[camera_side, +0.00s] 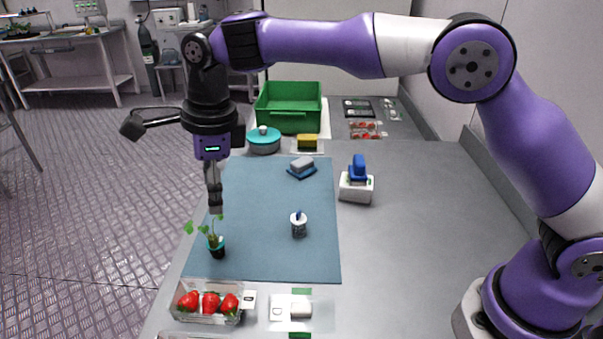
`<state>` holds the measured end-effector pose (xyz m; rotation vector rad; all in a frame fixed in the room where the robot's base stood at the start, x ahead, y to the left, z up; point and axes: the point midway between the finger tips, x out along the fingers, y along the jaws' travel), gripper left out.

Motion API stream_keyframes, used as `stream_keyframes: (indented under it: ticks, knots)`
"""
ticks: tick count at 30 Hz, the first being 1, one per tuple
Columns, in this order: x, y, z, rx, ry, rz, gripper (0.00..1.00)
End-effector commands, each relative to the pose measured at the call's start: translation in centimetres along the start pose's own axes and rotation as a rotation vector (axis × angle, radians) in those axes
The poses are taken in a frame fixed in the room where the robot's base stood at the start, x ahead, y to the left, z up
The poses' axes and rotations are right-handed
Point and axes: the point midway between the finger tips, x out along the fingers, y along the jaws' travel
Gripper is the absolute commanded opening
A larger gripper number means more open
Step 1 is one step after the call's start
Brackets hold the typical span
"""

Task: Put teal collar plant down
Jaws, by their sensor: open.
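The teal collar plant (216,247) stands upright on the blue mat (265,262), near the mat's front left. It has a small dark pot with a teal ring and green leaves. My gripper (215,208) points down just above the plant, close to its top leaves. The jaws are open and seen from the side, so the gap between the fingers is hard to make out. Nothing shows held in them.
A white-and-dark cup (299,225) and a grey-blue block (302,167) are on the mat. A clear punnet of strawberries (210,302) lies in front. Behind are a teal pot (263,143) and a green crate (290,122). A white box with a blue top (356,186) stands right.

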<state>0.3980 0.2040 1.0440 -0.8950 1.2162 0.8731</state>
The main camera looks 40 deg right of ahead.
Motion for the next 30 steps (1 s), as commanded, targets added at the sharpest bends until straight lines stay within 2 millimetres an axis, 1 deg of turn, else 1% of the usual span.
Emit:
stream_keyframes:
  ticks: [1,2,5,7,10,11,12,14,15,18,21,24,27,30]
  knots:
    - [-1.1,-0.3,-0.8,-0.046,-0.008,-0.011,0.64]
    - [-1.8,-0.5,-1.4,-0.093,-0.014,-0.019,0.64]
    - [-4.8,-0.8,-4.7,-0.323,-0.028,-0.062,0.64]
    - [-7.0,-0.5,-7.8,-0.536,-0.028,-0.104,0.64]
    - [-9.2,0.7,-12.5,-0.861,-0.004,-0.172,0.64]
    - [-9.7,1.3,-13.9,-0.958,0.009,-0.192,0.64]
    - [-10.1,2.1,-15.7,-1.087,0.031,-0.217,0.64]
    - [-10.4,3.5,-18.2,-1.274,0.072,-0.251,0.64]
    - [-10.4,4.5,-19.7,-1.391,0.102,-0.269,0.64]
    - [-9.7,6.7,-22.7,-1.641,0.182,-0.299,0.64]
    - [-8.8,8.2,-24.5,-1.821,0.248,-0.307,0.64]
    - [-8.2,9.1,-25.5,-1.924,0.289,-0.308,0.64]
    - [-7.9,9.4,-25.8,-1.965,0.304,-0.306,0.64]
    - [-7.9,9.4,-25.8,-1.971,0.304,-0.304,0.64]
